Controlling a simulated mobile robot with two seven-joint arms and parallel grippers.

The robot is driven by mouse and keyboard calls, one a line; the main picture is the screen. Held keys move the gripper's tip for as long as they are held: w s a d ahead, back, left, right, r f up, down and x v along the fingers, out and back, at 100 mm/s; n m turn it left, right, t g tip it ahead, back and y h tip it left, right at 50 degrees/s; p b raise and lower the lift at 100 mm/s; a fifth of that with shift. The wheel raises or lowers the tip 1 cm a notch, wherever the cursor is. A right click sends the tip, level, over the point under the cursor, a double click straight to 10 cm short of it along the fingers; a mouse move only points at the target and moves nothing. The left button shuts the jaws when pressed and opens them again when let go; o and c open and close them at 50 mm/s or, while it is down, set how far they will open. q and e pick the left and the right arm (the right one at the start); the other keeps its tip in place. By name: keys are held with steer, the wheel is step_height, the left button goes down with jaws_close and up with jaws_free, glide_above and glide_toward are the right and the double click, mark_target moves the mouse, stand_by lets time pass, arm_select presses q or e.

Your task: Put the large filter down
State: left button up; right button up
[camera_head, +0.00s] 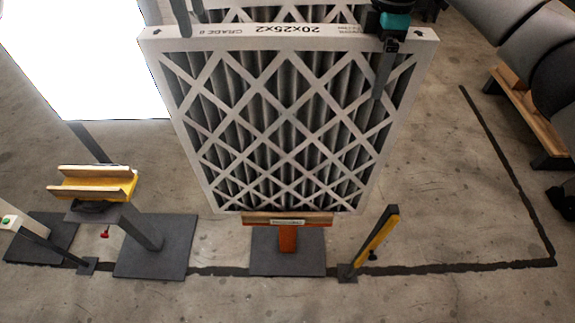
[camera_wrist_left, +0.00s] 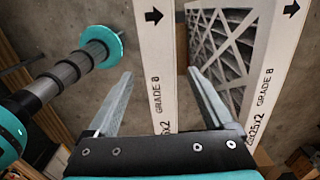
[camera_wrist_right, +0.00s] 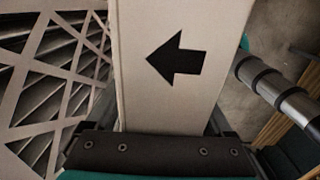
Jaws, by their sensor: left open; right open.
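The large filter (camera_head: 290,115), a white-framed pleated panel marked 20x25x2, stands near upright in the head view. Its lower edge meets the wooden ledge (camera_head: 287,218) of an orange stand; I cannot tell whether it rests there. My left gripper (camera_head: 190,14) is open at its upper left edge. In the left wrist view its printed edge (camera_wrist_left: 155,65) lies between the spread fingers, with gaps. My right gripper (camera_head: 388,50) is open at its upper right corner. In the right wrist view the edge with a black arrow (camera_wrist_right: 165,70) lies between the fingers, whose tips are mostly hidden.
Another filter (camera_wrist_left: 228,45) stands close by in the left wrist view, and shows behind the large one (camera_head: 270,13). A yellow cradle stand (camera_head: 95,187) is at left, a yellow-black post (camera_head: 373,243) right of the ledge. Floor at right is clear, beside dark seats (camera_head: 545,45).

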arm_select(q)
steer(key=shift+r, duration=0.25)
arm_select(e)
steer(key=shift+r, duration=0.5)
step_height(320, 180, up, 11)
steer(key=shift+r, duration=0.1)
